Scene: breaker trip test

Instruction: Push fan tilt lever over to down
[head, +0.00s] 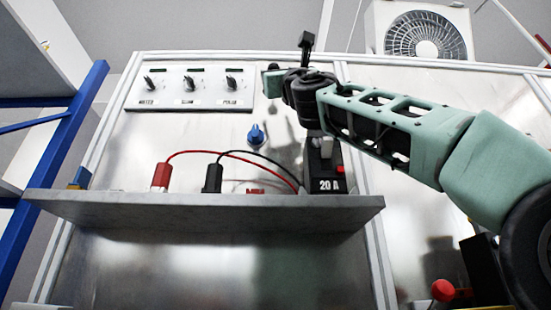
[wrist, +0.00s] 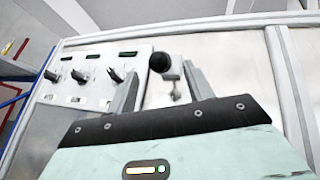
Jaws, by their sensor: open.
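A lever with a round black knob (wrist: 160,62) and a small metal bracket (wrist: 176,88) stands on the metal panel in the wrist view. I take it as the fan tilt lever, though no label on it is readable. My gripper (wrist: 163,72) is open, with one finger on each side of the lever as seen from the wrist. I cannot tell whether either finger touches it. The knob appears to be at the upper end of the lever.
Below are a blue knob (head: 256,135), a 20 A breaker (head: 325,165) and red and black plugs with cables above a grey shelf (head: 220,212). A fan (head: 425,40) hangs top right; a red ball knob (head: 443,290) is bottom right.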

